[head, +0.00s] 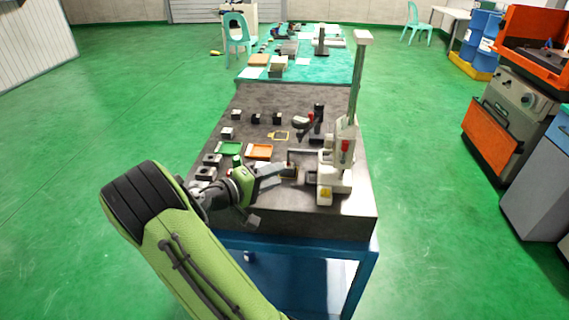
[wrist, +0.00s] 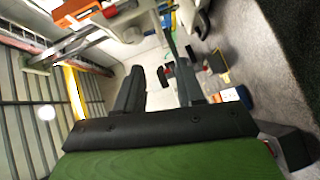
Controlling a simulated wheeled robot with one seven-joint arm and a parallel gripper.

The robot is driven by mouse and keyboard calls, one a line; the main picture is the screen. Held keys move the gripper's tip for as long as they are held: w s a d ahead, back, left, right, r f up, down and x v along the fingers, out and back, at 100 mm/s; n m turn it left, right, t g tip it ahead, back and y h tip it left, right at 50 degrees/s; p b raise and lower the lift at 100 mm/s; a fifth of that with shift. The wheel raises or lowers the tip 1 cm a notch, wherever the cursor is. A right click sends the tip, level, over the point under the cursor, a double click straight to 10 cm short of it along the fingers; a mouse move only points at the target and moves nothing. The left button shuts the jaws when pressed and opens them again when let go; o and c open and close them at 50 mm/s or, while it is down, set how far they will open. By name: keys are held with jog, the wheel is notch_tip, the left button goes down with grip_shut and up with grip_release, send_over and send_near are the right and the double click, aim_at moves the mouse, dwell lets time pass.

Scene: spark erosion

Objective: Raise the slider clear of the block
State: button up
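The slider (head: 345,130) sits low on the tall pale column of the white height gauge (head: 356,75). A red part (head: 345,147) shows on it, and a thin dark arm (head: 303,153) reaches left from it. A small brownish block (head: 291,171) lies under that arm, partly hidden by my gripper; I cannot tell whether arm and block touch. My gripper (head: 281,174) is low over the table, left of the gauge. In the wrist view my gripper (wrist: 160,84) has its two dark fingers apart with nothing visibly held between them.
The dark stone table (head: 260,104) carries a green tray (head: 229,149), an orange tray (head: 259,152) and several small dark blocks on the left. A yellow frame (head: 279,136) lies behind the arm. The gauge's white base (head: 326,190) stands near the right edge.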

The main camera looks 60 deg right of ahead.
jog(key=x, duration=1.6)
grip_shut()
jog(key=shift+r, duration=0.1)
